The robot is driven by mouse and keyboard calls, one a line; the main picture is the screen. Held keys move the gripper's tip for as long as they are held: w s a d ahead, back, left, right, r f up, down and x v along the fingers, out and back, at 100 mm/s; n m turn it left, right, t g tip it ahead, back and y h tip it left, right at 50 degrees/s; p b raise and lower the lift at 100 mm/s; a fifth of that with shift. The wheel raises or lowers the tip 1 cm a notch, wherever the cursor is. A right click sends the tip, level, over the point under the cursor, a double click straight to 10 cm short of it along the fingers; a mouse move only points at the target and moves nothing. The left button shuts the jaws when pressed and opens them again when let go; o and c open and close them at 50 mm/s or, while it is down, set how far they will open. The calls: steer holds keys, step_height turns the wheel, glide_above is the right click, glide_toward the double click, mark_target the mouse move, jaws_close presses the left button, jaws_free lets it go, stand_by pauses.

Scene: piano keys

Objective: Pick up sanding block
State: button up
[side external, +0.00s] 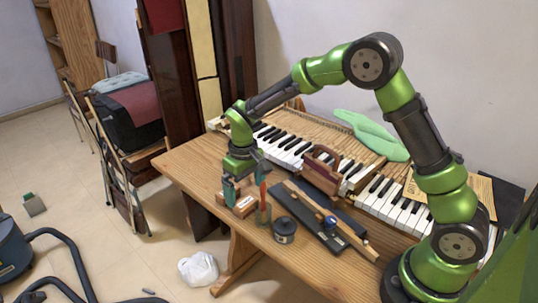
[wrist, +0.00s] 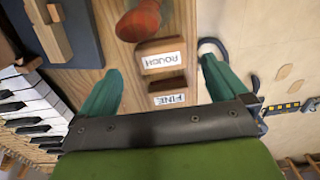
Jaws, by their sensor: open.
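Two small brown blocks lie near the table edge. In the wrist view one is labelled ROUGH (wrist: 161,60) and the other FINE (wrist: 168,96); the side view shows a block with a white label (side external: 246,204). My gripper (side external: 243,187) points down close over the blocks, and its fingers are apart. In the wrist view the green fingers (wrist: 160,68) stand left and right of the blocks, with nothing seen held between them. I cannot tell the exact height of the fingertips above the table.
A red-handled tool (side external: 263,203) stands close beside the gripper; its handle (wrist: 138,20) shows above the blocks. A dark can (side external: 284,229), a dark mat (side external: 312,222) with wooden pieces, a wooden caddy (side external: 321,172), the piano keys (side external: 285,146) and a green cloth (side external: 371,134) are nearby.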

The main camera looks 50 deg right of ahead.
mark_target(245, 202)
step_height(245, 202, down, 5)
steer(key=shift+a+f, duration=0.1)
steer(key=shift+f, duration=0.1)
steer(key=shift+w, duration=0.1)
steer(key=c, duration=1.1)
step_height(245, 202, up, 10)
steer(key=shift+r, duration=0.1)
